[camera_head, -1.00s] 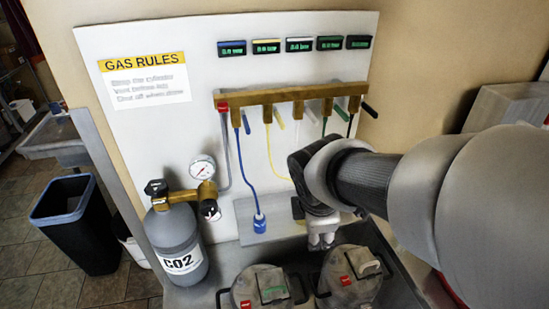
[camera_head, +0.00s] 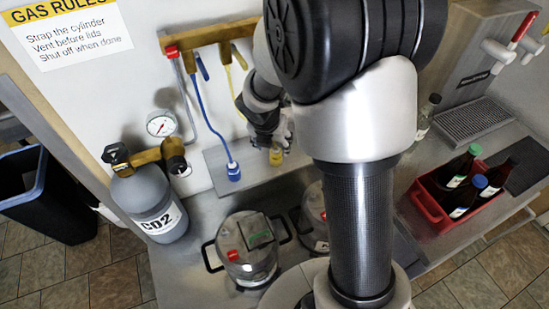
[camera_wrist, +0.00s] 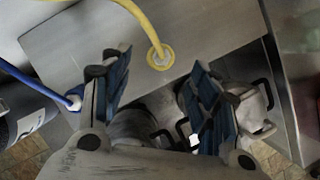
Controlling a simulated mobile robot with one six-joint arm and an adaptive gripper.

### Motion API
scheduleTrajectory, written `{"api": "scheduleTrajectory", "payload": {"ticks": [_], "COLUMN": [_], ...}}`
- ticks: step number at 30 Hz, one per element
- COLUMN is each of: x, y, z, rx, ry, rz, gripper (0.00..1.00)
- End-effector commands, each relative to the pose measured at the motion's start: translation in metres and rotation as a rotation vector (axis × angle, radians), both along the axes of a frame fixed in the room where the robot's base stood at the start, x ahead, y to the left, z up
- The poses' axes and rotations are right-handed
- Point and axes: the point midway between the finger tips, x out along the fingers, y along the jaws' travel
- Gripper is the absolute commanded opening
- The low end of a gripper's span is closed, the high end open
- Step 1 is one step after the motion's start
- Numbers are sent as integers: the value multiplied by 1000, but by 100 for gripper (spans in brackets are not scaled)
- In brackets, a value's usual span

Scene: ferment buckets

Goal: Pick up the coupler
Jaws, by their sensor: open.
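A yellow coupler (camera_head: 276,156) hangs on a yellow hose in front of the steel plate, just below my gripper (camera_head: 268,138) in the head view. In the wrist view the yellow coupler (camera_wrist: 160,57) shows as a ring end, a little beyond the gap between my fingertips (camera_wrist: 158,82). The fingers are apart with nothing between them. A blue coupler (camera_head: 233,172) hangs on a blue hose to the left; it also shows at the left of the wrist view (camera_wrist: 74,102). My arm hides part of the hoses in the head view.
Two lidded buckets, one at left (camera_head: 247,250) and one partly hidden by my arm (camera_head: 314,212), stand below. A grey CO2 cylinder (camera_head: 148,205) with a gauge stands at left. A red crate (camera_head: 432,205) of bottles and a drip tray (camera_head: 474,118) lie at right.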

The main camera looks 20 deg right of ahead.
Motion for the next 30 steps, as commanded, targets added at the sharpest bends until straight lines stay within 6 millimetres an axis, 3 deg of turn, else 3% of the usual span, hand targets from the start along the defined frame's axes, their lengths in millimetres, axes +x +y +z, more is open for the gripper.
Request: {"api": "scheduleTrajectory", "payload": {"ticks": [1,3,11,21,30], "x": [2,5,9,15,18], "y": [-3,-5,-8,-16,-18], "z": [-13,-21,-32,-76,-78], "rx": [0,0,1,0,0], "ry": [1,1,0,1,-1], "rz": [-1,-1,-2,-2,-2], "gripper": [56,56,56,56,55]}}
